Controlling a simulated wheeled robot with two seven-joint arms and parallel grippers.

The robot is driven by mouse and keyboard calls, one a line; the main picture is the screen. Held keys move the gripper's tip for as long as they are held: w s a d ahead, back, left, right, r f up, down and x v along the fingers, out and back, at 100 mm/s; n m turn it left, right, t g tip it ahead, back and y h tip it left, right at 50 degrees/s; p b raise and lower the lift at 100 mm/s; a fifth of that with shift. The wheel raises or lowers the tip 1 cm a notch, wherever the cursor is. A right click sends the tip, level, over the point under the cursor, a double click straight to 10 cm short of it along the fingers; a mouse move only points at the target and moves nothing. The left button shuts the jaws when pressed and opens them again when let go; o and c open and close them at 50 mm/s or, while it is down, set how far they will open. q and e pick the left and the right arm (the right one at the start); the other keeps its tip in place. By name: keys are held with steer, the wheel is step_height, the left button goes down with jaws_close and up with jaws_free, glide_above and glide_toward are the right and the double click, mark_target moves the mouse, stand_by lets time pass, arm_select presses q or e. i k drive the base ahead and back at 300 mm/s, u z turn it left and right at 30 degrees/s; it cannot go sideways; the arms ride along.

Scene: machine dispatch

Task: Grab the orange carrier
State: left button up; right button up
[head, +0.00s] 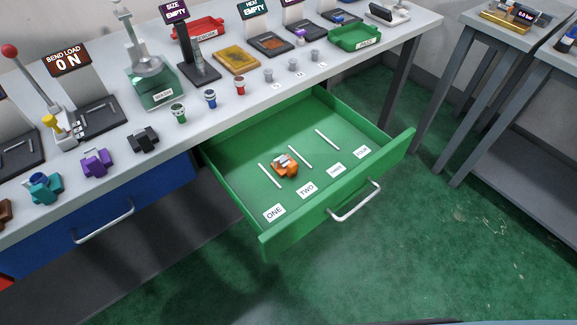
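The orange carrier (286,169) sits inside the open green drawer (238,209), behind the label TWO, between two white divider strips. It is a small blocky orange piece with a grey part on top. Nothing touches it from above. Neither of my grippers shows in the head view.
The drawer front with its silver handle (355,202) juts out below the grey bench (225,107). On the bench stand purple (96,162), black (143,140) and teal (45,187) carriers, small coloured cups and several machines. A blue drawer (110,219) is shut at left.

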mark_target(284, 165)
steer(key=k, duration=1)
steer(key=z, duration=1.5)
steer(key=i, duration=3.7)
steer(key=u, duration=4.55)
steer(key=i, duration=0.5)
steer(key=u, duration=0.05)
